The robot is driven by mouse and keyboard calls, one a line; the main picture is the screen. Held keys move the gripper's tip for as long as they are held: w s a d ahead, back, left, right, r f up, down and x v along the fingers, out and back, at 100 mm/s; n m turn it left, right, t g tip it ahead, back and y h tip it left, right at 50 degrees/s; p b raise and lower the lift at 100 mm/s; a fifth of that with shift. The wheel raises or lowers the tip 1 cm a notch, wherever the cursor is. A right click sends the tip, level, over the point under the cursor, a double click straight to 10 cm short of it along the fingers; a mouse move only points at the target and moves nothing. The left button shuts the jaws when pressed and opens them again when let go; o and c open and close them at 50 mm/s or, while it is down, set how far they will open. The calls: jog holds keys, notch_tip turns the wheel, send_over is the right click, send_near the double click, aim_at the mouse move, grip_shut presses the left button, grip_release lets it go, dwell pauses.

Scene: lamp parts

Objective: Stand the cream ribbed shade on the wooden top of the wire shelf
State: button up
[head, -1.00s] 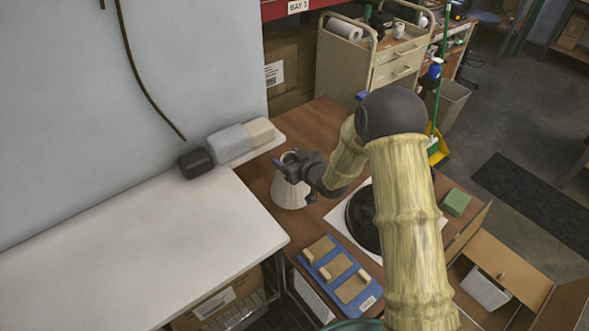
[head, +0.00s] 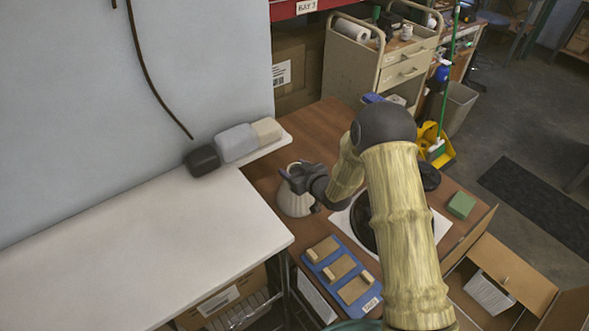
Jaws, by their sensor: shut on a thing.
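The cream ribbed shade (head: 295,203) is upright, narrow end up and wide end down, over the brown wooden top (head: 318,137). My gripper (head: 290,178) is shut on the shade near its narrow upper end. The gripper and wrist hide part of the shade's upper right side. I cannot tell whether the shade's lower rim touches the wood. The wire part of the shelf under the wooden top is not clearly visible.
A white table (head: 130,255) adjoins on the left. Black, grey and beige blocks (head: 236,143) stand along the wall. A blue tray with wooden blocks (head: 341,272) lies in front, and a black disc on a white sheet (head: 362,222) is to the right. Bare wood lies behind the shade.

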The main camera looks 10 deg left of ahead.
jog(key=shift+f, duration=0.1)
jog(key=o, duration=1.5)
jog(key=b+v, duration=0.1)
jog(key=v, duration=1.1)
jog(key=shift+b, duration=0.3)
